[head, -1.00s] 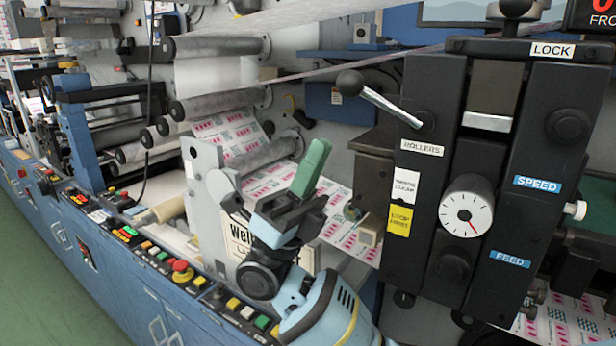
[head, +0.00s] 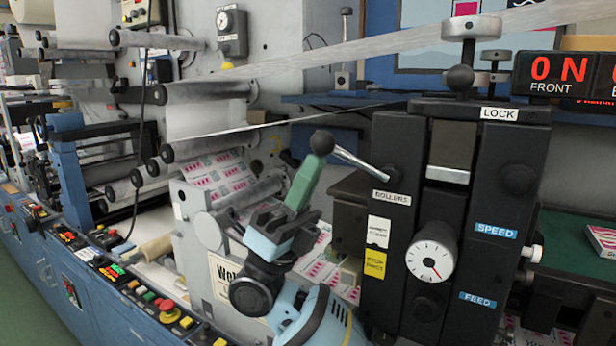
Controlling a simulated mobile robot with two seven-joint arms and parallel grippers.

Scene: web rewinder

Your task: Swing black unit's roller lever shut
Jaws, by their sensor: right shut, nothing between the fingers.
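The black unit (head: 412,150) stands at the right, with a white dial on its front and labels for LOCK, SPEED and FEED. Its roller lever (head: 358,163) is a metal rod above the ROLLERS label (head: 389,196). It points up and left from its pivot and ends in a black ball knob (head: 322,142). My right gripper (head: 312,162) has green fingers, shut and empty. Their tips are just below the knob in the picture; I cannot tell whether they touch it. My left gripper is out of view.
A printed web (head: 225,174) runs over rollers at the left, behind my right arm. A pale web strip (head: 370,48) crosses above the unit. A blue control ledge (head: 110,290) with buttons runs along the front left. A red ON display (head: 556,72) is at the upper right.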

